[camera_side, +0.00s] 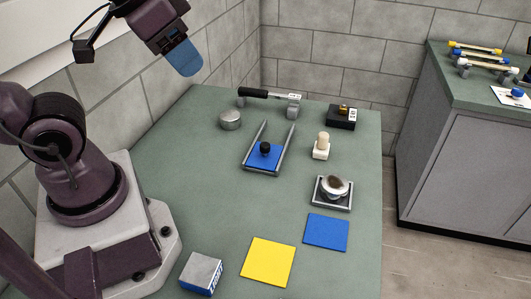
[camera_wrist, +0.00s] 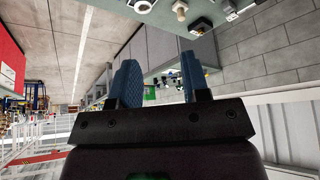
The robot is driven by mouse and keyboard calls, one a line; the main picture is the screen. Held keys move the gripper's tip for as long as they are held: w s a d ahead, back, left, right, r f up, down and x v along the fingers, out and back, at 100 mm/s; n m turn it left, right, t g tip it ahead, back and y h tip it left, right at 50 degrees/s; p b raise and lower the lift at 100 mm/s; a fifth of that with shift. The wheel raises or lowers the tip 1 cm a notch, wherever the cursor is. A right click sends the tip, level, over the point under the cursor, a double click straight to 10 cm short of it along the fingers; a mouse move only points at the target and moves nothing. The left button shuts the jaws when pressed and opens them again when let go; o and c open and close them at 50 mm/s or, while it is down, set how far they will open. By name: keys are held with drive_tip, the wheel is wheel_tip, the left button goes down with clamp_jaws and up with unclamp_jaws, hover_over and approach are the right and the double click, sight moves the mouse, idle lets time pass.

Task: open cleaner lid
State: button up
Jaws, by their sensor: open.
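My gripper (camera_side: 184,60) is raised high above the back left of the green table, far from everything on it. In the wrist view its blue fingers (camera_wrist: 160,78) are apart with nothing held between them. I cannot tell for sure which thing is the cleaner. A round silver tin (camera_side: 230,121) stands at the back left of the table, and its top looks closed. A metal dish with a brown-topped round piece (camera_side: 335,186) sits in a square tray at the right. A grey-topped box with blue sides (camera_side: 202,272) stands at the front left.
A black-handled tool (camera_side: 266,94) and a dark box (camera_side: 341,116) stand at the back. A railed blue holder (camera_side: 265,158) and a small cream-topped bottle (camera_side: 321,146) are mid-table. A yellow mat (camera_side: 268,262) and blue mat (camera_side: 326,232) lie in front. The left middle is clear.

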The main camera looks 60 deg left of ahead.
drive_tip(key=shift+o, duration=1)
drive_tip(key=shift+f, duration=0.1)
drive_tip(key=n+g, duration=0.6)
drive_tip(key=n, duration=0.1)
hover_over(265, 145)
wheel_tip(265, 145, down, 20)
wheel_tip(265, 145, down, 12)
drive_tip(key=shift+a+f, duration=0.1)
